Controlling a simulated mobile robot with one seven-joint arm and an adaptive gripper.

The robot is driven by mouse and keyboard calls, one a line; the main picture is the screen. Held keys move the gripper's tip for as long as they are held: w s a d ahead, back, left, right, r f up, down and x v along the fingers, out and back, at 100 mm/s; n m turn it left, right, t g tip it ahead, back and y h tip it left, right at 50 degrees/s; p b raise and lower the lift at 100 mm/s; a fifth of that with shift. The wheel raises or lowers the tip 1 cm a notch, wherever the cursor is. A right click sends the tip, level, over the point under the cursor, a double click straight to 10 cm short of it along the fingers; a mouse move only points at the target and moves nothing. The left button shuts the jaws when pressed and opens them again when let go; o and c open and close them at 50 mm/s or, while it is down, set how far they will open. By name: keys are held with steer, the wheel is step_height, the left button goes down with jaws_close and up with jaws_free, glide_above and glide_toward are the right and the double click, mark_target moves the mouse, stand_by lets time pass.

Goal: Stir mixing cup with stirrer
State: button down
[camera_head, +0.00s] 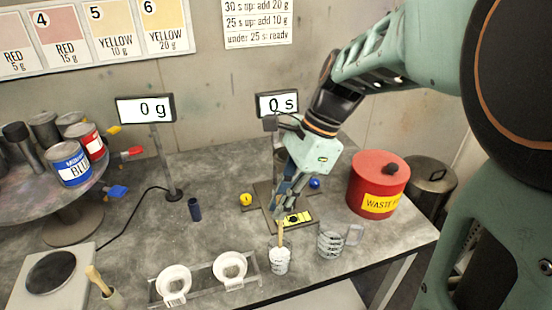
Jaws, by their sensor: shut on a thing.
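The mixing cup (279,262) is a small pale cup with dark markings near the front edge of the bench. A thin wooden stirrer (281,236) stands nearly upright, its lower end inside the cup. My gripper (280,216) points down above the cup, shut on the stirrer's upper end. The stirrer's lower tip and the cup's contents are hidden.
A clear jug (332,241) stands close right of the cup. Two white strainers (230,267) sit in a clear rack to the left. A red waste can (378,184) stands at right.

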steer(key=shift+f+b, duration=2.05)
steer(key=shift+f, duration=1.8)
steer(key=shift+d, duration=0.1)
